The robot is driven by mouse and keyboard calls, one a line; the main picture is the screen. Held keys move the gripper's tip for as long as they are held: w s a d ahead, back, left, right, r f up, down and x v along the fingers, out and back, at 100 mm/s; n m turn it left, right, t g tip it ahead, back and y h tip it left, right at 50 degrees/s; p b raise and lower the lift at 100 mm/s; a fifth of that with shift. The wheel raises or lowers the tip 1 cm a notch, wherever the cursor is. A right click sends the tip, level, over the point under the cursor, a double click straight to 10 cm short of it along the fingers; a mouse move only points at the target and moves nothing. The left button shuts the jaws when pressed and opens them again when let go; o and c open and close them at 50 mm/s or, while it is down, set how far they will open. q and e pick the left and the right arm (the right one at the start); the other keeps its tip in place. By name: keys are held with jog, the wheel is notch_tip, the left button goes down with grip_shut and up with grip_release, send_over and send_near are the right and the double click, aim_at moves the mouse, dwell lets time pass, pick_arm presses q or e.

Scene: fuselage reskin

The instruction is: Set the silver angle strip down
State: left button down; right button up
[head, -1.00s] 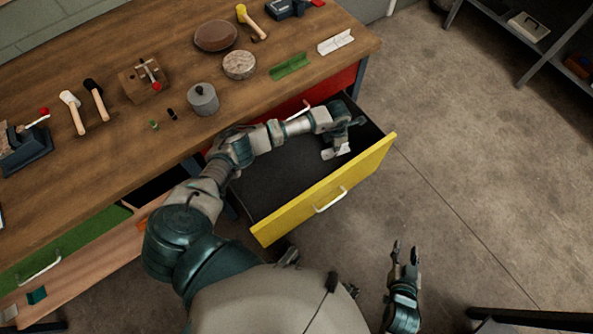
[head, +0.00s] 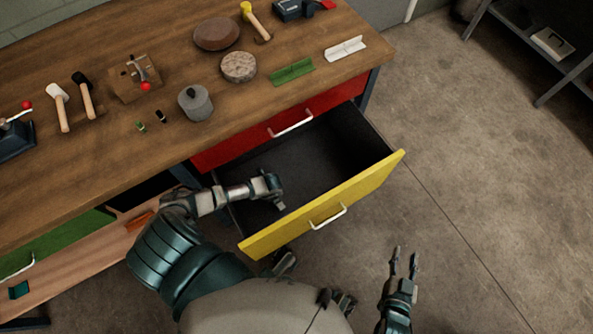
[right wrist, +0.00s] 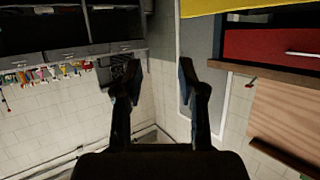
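A pale silver-white angle strip (head: 345,48) lies on the workbench near its right end, beside a green angle strip (head: 292,72). My left gripper (head: 277,195) is over the left part of the open yellow-fronted drawer (head: 325,205). Its fingers point down and are small and dark, so I cannot tell whether they are open or hold anything. No strip shows on the visible dark drawer floor; the part under the arm and behind the front panel is hidden. My right gripper (head: 403,260) is open and empty, low over the floor; its parted fingers show in the right wrist view (right wrist: 158,75).
The wooden workbench (head: 200,130) carries a grey lidded pot (head: 195,103), round discs, mallets and a clamp block. A shut red drawer (head: 300,122) lies above the open one.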

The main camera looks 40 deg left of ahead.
aim_at(295, 185)
pick_arm(q)
jog(key=w, duration=0.2)
jog(key=w+d+f+b, duration=0.1)
jog(key=w, duration=0.1)
jog(key=w+b, duration=0.1)
jog(key=w, duration=0.2)
jog(key=shift+d+f, duration=0.3)
jog(key=shift+d, duration=0.05)
jog(key=w+b, duration=0.1)
jog(key=w, duration=0.1)
jog(key=w+d+b, duration=0.1)
jog(key=w, duration=0.1)
jog(key=shift+w+d+r, duration=0.15)
jog(key=shift+w+d, duration=0.05)
jog(key=shift+w, duration=0.15)
jog(key=f+b, duration=0.1)
jog(key=f, duration=0.2)
jog(key=shift+a+f+b, duration=0.15)
jog(key=shift+a+b, duration=0.05)
jog(key=shift+b, duration=0.2)
jog(key=shift+f, duration=0.2)
jog(key=shift+d+r, duration=0.1)
jog(key=shift+r, duration=0.05)
pick_arm(e)
notch_tip(295, 185, up, 13)
jog(key=s+m+t+y, duration=0.1)
jog(key=s+t+y, duration=0.1)
jog(key=t, duration=1)
jog(key=shift+a+r, duration=0.2)
jog(key=shift+a, duration=0.1)
